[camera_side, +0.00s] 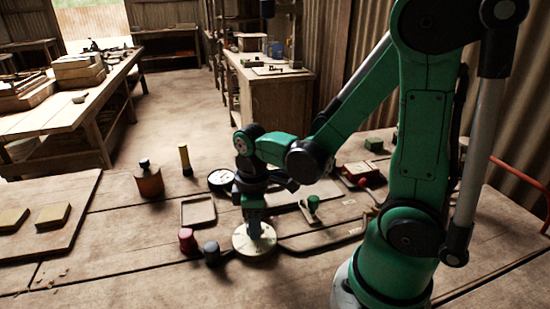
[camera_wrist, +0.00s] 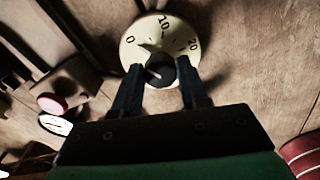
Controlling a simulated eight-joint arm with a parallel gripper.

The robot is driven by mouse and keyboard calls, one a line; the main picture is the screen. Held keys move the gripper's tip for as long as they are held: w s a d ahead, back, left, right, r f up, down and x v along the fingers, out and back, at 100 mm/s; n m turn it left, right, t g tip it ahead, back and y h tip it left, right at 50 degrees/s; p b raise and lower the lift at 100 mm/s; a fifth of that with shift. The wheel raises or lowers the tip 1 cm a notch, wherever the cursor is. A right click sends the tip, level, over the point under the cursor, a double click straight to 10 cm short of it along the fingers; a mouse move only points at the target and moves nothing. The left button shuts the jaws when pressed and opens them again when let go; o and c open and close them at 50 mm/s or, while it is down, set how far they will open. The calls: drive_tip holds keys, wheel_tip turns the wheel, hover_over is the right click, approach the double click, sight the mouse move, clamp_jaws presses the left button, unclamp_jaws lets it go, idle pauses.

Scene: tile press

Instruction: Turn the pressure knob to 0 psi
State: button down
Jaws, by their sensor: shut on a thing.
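The pressure dial (camera_side: 262,249) is a round cream plate lying on the wooden bench in the side view. In the wrist view its face (camera_wrist: 183,32) shows 0 at the left, 10 at the top and 20 at the right. The dark round knob (camera_wrist: 164,64) sits at its centre, with a light line on it; which number it points to is not clear. My gripper (camera_side: 254,233) points down over the dial. In the wrist view my gripper (camera_wrist: 160,80) has its two fingers on either side of the knob, shut on it. The gripper hides the knob in the side view.
A shallow tray (camera_side: 198,211) and a round gauge (camera_side: 220,179) lie behind.

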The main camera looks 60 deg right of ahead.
idle(0.4)
drive_tip(key=shift+c, duration=2.3)
unclamp_jaws()
drive_tip(key=shift+r, duration=0.1)
drive_tip(key=shift+r, duration=2.75)
drive_tip(key=shift+w+a+r+m+t, duration=0.2)
drive_tip(key=shift+r+m+t, duration=0.1)
drive_tip(key=shift+t, duration=0.2)
drive_tip(key=shift+w+a+r+m+t, duration=0.35)
drive_tip(key=shift+r+m+t, duration=0.3)
drive_tip(key=shift+m+t, duration=0.35)
drive_tip(key=shift+w+a+r+m+t, duration=0.35)
drive_tip(key=shift+r+m+t, duration=0.4)
drive_tip(key=shift+t, duration=0.3)
drive_tip(key=shift+w+a+r+m+t, duration=0.25)
drive_tip(key=shift+a+r+m+t, duration=0.25)
drive_tip(key=shift+m+t, duration=0.5)
